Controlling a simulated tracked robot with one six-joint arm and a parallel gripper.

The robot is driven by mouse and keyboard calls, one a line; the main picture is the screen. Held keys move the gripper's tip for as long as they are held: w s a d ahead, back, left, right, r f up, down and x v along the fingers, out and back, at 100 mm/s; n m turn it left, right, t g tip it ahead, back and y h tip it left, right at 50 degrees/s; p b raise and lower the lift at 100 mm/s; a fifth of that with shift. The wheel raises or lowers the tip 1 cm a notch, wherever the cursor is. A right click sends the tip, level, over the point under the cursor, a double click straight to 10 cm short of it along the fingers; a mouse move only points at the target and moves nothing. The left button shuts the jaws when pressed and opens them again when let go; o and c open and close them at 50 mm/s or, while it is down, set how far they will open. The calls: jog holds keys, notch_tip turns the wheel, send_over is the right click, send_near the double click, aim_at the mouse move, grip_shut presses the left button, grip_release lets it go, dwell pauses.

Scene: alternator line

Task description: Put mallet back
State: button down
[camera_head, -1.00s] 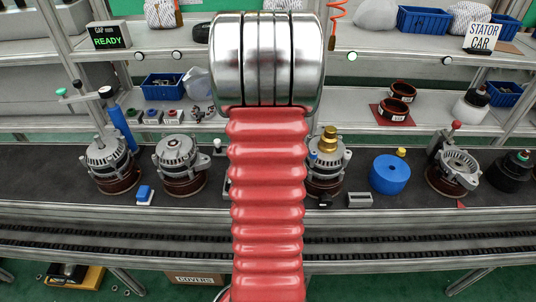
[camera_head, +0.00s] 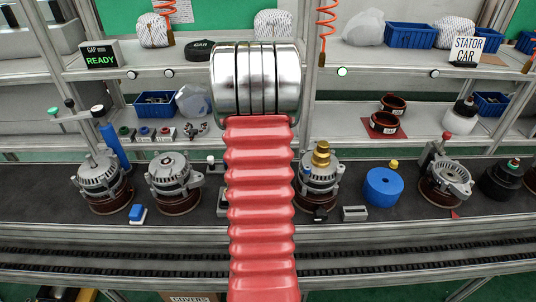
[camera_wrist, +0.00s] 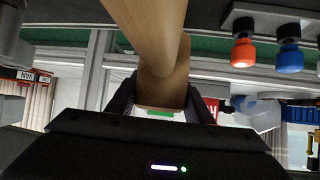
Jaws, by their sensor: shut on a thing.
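In the wrist view my gripper (camera_wrist: 158,103) is shut on a tan wooden piece, which I take to be the mallet (camera_wrist: 155,40). The wood lies between the two dark fingers and runs up out of the top of the picture. Its far end is cut off, so I cannot tell its full shape. In the head view my own red ribbed arm and its silver joint stand in the middle. My gripper and the mallet do not show there. I see no clear mallet place in either view.
In the head view several alternators (camera_head: 173,178) stand on the dark conveyor, with a blue cylinder (camera_head: 386,187) at right. Behind are shelves with blue bins (camera_head: 410,35), a READY sign (camera_head: 101,55) and brown rings (camera_head: 385,124). Red and blue buttons (camera_wrist: 290,57) show in the wrist view.

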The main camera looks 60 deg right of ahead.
jog(key=shift+f, duration=0.15)
jog(key=shift+f, duration=1.75)
jog(key=c, duration=0.9)
grip_release()
jog(key=shift+f, duration=0.15)
jog(key=shift+s+a+r, duration=0.15)
jog(key=shift+a+r, duration=0.3)
jog(key=shift+a, duration=0.05)
jog(key=shift+v, duration=5.35)
jog(key=shift+f, duration=0.1)
